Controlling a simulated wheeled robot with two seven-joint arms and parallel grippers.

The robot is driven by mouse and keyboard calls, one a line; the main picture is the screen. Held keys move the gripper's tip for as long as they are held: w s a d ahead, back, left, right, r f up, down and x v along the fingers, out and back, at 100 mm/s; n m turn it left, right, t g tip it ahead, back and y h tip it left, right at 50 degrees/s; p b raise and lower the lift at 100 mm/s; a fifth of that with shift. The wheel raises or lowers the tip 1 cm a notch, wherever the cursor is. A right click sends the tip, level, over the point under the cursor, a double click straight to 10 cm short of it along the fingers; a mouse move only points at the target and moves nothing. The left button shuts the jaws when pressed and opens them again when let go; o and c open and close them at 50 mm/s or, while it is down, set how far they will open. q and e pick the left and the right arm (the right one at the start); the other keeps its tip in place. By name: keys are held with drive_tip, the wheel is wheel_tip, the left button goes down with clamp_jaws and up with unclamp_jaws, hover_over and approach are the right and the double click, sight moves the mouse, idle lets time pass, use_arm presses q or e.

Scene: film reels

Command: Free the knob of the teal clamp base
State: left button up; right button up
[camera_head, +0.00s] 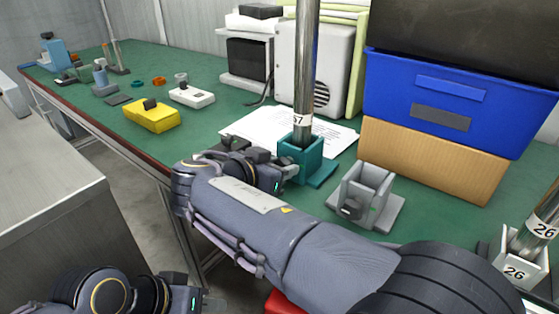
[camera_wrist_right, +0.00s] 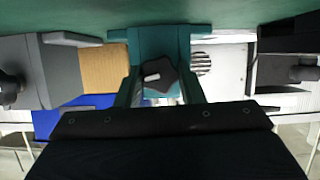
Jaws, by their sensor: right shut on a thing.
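The teal clamp base (camera_head: 318,174) stands on the green table with a metal pole (camera_head: 304,90) marked 57 upright in it. My right gripper (camera_head: 286,168) is at the near left side of the base. In the right wrist view the base (camera_wrist_right: 160,40) fills the top middle, and its dark knob (camera_wrist_right: 166,84) with a pale mark sits between the fingers. My right gripper (camera_wrist_right: 158,92) is shut on the knob. In the head view the knob is hidden by the gripper. My left gripper (camera_head: 205,301) is low at the bottom left, away from the table; its jaws are unclear.
A grey clamp base (camera_head: 375,204) stands empty to the right. Another base (camera_head: 507,266) holds a pole marked 26 at the right edge. A blue bin (camera_head: 445,115) rests on a cardboard box (camera_head: 420,160). White paper (camera_head: 255,125) lies behind. A yellow block (camera_head: 153,118) lies left.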

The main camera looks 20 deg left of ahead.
drive_tip(key=shift+a+r+n+g+h+p, duration=0.1)
drive_tip(key=shift+n+g+h+p, duration=0.4)
drive_tip(key=shift+n+p, duration=0.6)
drive_tip(key=shift+n+h+p, duration=0.3)
drive_tip(key=shift+h+p, duration=0.2)
drive_tip(key=shift+p, duration=0.25)
drive_tip(key=shift+f, duration=0.2)
drive_tip(key=o, duration=1)
